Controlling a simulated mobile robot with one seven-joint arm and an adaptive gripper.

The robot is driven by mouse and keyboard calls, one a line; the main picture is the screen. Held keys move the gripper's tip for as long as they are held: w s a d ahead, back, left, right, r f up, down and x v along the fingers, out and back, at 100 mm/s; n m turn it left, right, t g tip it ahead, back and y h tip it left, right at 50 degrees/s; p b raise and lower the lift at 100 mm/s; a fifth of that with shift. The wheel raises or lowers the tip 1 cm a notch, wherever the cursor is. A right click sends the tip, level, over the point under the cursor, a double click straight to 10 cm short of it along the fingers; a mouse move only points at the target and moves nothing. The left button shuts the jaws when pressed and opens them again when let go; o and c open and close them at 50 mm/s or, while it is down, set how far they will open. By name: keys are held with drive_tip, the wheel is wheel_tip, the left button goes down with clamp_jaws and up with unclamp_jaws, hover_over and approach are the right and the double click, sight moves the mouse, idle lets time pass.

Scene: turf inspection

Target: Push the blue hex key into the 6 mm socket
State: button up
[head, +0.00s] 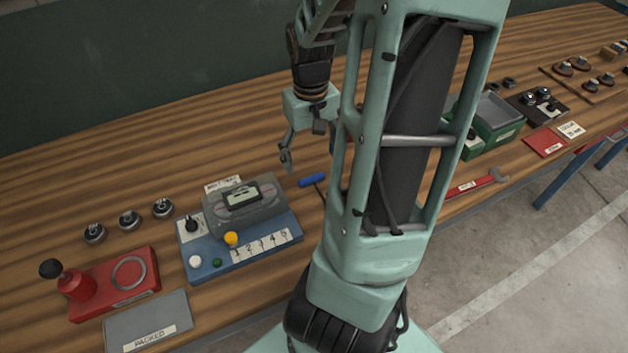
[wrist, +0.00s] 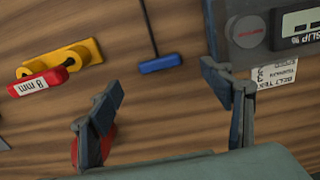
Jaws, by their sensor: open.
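The blue hex key has a blue handle (head: 312,180) on the bench, right of the grey-and-blue test device in the head view. In the wrist view, its handle (wrist: 160,64) lies ahead of the fingertips, with a thin dark shaft running up from it. My gripper (head: 303,150) is open and empty above the bench near the handle. Its two fingers (wrist: 160,85) stand apart on either side of the handle's line, not touching it. A yellow block (wrist: 62,60) lies left, with a red handle marked 8 mm (wrist: 38,82) by it. I cannot identify a 6 mm socket.
The test device (head: 245,205) with its blue base stands left of the gripper in the head view, close to the right finger in the wrist view. A red press (head: 115,282) is farther left. My arm hides the bench middle. A green box (head: 497,135) stands right.

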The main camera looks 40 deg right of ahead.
sight(313, 179)
drive_tip(key=shift+d+f+b, duration=0.15)
drive_tip(key=shift+f+b, duration=0.45)
drive_tip(key=shift+f, duration=2.95)
drive_tip(key=shift+s, duration=0.1)
drive_tip(key=shift+c, duration=0.4)
drive_tip(key=c, duration=1.2)
drive_tip(key=shift+o, duration=0.2)
drive_tip(key=shift+r, duration=0.1)
